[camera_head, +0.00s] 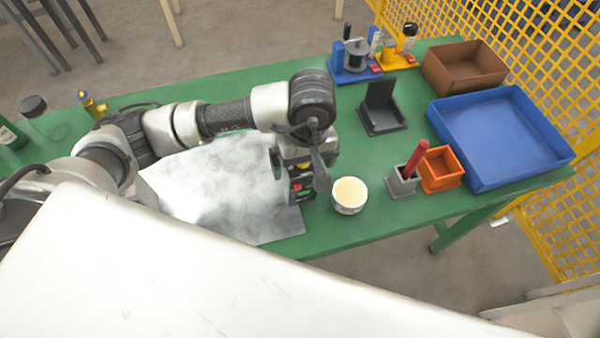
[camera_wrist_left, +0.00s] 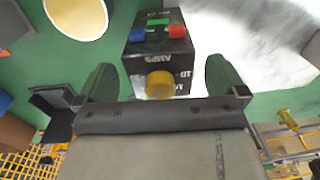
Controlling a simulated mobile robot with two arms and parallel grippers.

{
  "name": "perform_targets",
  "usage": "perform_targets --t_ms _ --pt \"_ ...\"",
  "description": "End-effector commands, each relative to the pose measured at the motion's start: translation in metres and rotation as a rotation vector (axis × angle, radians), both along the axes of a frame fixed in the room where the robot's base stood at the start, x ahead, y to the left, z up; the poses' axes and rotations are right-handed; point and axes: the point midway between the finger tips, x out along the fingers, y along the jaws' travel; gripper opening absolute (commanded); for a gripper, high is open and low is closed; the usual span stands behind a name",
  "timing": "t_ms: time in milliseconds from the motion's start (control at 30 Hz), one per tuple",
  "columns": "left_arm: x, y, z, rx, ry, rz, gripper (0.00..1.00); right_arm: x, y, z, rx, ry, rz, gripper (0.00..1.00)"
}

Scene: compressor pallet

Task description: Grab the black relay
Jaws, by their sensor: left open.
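The black relay (camera_wrist_left: 158,55) is a dark box with white lettering, a round yellow knob, a green strip, and a blue and a red terminal. In the left wrist view it sits between the two fingers of my left gripper (camera_wrist_left: 161,82), which is open, with gaps showing on both sides. In the head view the relay (camera_head: 302,190) is partly hidden beneath my left gripper (camera_head: 298,176), at the right edge of the grey-white cloth. My right gripper is out of view.
A white tub with pale yellow contents (camera_head: 349,194) stands close right of the relay. Further right are a grey holder (camera_head: 402,184), an orange bin (camera_head: 440,169) and a blue tray (camera_head: 500,135). A black stand (camera_head: 381,108) is behind. The cloth (camera_head: 215,190) lies left.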

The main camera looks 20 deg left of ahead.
Motion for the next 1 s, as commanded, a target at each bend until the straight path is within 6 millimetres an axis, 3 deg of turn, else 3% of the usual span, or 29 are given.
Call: perform_targets --t_ms 133,400,867,1000 --pt "-0.001 0.001 -0.017 0.0 0.002 0.001 1.0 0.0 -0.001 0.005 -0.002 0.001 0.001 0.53" --pt "-0.001 0.001 -0.021 0.0 -0.001 0.001 1.0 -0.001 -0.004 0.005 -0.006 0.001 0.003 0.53" --pt "0.0 0.001 -0.02 -0.001 -0.002 0.001 0.31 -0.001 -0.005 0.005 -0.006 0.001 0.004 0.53" --pt "0.0 0.001 -0.02 -0.001 -0.002 0.0 0.31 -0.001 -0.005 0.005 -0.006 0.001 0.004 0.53"
